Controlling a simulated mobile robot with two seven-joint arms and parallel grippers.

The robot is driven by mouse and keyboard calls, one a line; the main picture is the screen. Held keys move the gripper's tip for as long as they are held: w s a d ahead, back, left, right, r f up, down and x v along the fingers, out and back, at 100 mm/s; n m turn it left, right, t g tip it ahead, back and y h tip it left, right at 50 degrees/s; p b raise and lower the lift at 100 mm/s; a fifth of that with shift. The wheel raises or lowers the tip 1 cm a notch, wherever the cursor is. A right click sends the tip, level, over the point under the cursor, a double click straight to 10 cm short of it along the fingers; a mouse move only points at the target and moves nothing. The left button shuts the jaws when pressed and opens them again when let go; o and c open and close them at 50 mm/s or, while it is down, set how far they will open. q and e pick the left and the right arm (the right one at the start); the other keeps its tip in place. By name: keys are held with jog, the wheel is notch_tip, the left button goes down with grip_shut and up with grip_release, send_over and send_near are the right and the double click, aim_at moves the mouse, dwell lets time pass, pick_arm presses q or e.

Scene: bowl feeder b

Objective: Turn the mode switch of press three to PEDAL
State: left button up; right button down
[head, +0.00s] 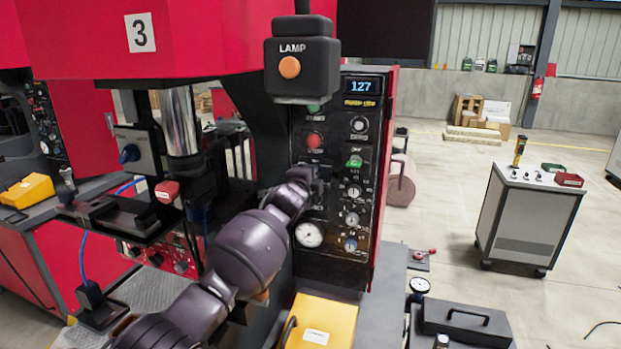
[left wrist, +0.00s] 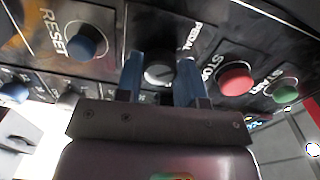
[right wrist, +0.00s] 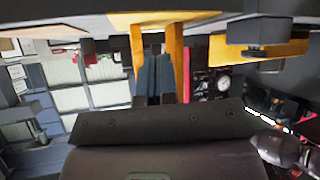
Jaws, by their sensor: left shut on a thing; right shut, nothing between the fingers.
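Press three (head: 190,40) carries a "3" sign, and its dark control panel (head: 345,120) has a display reading 127. In the left wrist view the mode switch (left wrist: 160,73) is a round dark knob with a pale mark, on a plate whose PEDAL label is at its upper right. Which position the mark points to is hard to tell. My left gripper (left wrist: 162,80) has its blue fingers on both sides of the knob, shut on it. In the head view my left arm covers the switch. My right gripper (right wrist: 156,78) shows only in its wrist view, fingers together and empty.
Around the switch are a blue RESET button (left wrist: 87,40), a red STOP button (left wrist: 236,80) and a green START button (left wrist: 285,93). A lamp box (head: 302,60) hangs above the panel. Yellow bars (right wrist: 174,60) stand close around my right fingers.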

pick_arm(q)
jog(key=shift+n, duration=0.6)
jog(key=o, duration=0.9)
jog(key=shift+s+a, duration=0.1)
jog(key=shift+b+v, duration=0.7)
jog(key=shift+v, duration=4.6)
pick_arm(e)
jog(key=shift+w+f, duration=0.25)
jog(key=shift+w, duration=0.05)
jog(key=shift+a, duration=0.1)
